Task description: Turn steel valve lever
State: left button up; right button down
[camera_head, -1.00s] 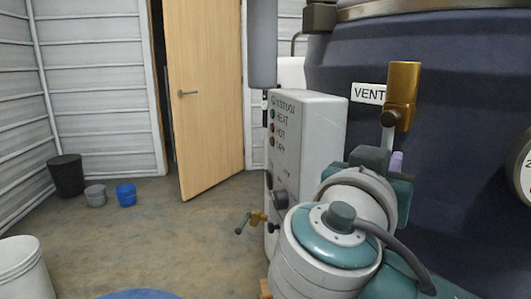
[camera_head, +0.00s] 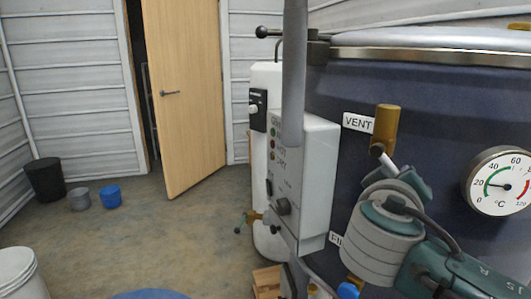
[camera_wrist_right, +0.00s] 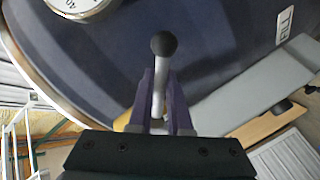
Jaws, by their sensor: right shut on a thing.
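The steel valve lever (camera_wrist_right: 159,95) is a thin bright rod with a black ball end (camera_wrist_right: 163,43). In the right wrist view it stands between the two purple fingers of my right gripper (camera_wrist_right: 160,86), which is shut on the rod below the ball. In the head view, my right arm comes in from the lower right, and its wrist hides most of the grip. A brass valve body (camera_head: 386,124) stands by the VENT label (camera_head: 358,122), with a short pale piece showing between it and my wrist. My left gripper is not in view.
The dark blue vessel (camera_head: 340,75) fills the right side, with a round temperature gauge (camera_head: 499,183) on it. A grey control box (camera_head: 315,175) stands left of my right wrist. Free floor (camera_head: 165,235) lies at left, with several buckets near the wall.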

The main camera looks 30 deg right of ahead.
jog(key=r+n+p, duration=0.1)
jog(key=n+p, duration=0.1)
jog(key=s+r+n+g+p, duration=0.1)
jog(key=p, duration=0.1)
jog(key=shift+d+r+n, duration=0.15)
jog(key=shift+r+n, duration=0.1)
jog(key=shift+n, duration=0.15)
jog(key=shift+s+r+n+g+p, duration=0.1)
jog(key=shift+r+n+g+p, duration=0.25)
jog(key=shift+n+p, duration=0.45)
jog(key=shift+s+r+n+g+p, duration=0.1)
jog(key=shift+r+n+g+p, duration=0.2)
jog(key=shift+n+p, duration=0.5)
jog(key=c, duration=0.8)
grip_release()
jog(key=shift+c, duration=0.2)
jog(key=v, duration=1)
jog(key=shift+b, duration=0.45)
